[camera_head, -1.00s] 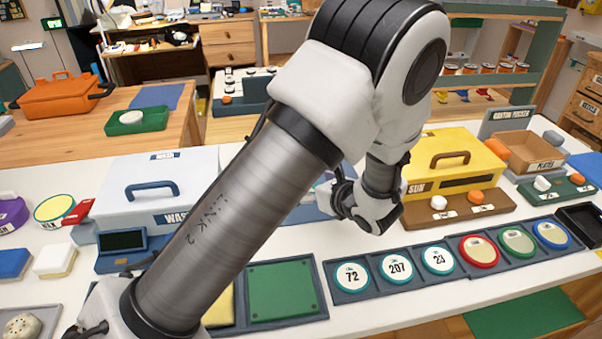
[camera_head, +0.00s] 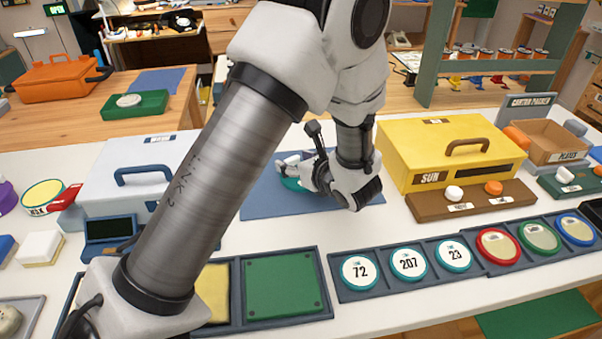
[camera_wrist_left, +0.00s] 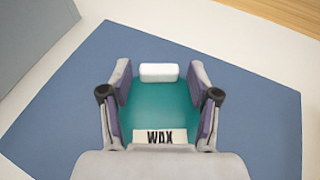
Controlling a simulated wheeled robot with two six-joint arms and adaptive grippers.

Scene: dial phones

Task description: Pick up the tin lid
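A teal block-like piece (camera_wrist_left: 160,103) with a white bar on top and a WAX label lies over a blue mat; I take it to be the tin lid. In the head view only a teal sliver (camera_head: 291,184) shows beside my left gripper (camera_head: 290,170). In the left wrist view my left gripper (camera_wrist_left: 160,105) has its fingers spread wide, one on each side of the teal piece. The pads are very close to its sides; I cannot tell whether they touch. My right gripper is not in view.
The blue mat (camera_head: 262,202) lies on the white table. A grey-white case (camera_head: 135,165) stands left and a yellow SUN box (camera_head: 440,150) right. Trays with numbered discs (camera_head: 409,264) and a green panel (camera_head: 284,288) lie in front.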

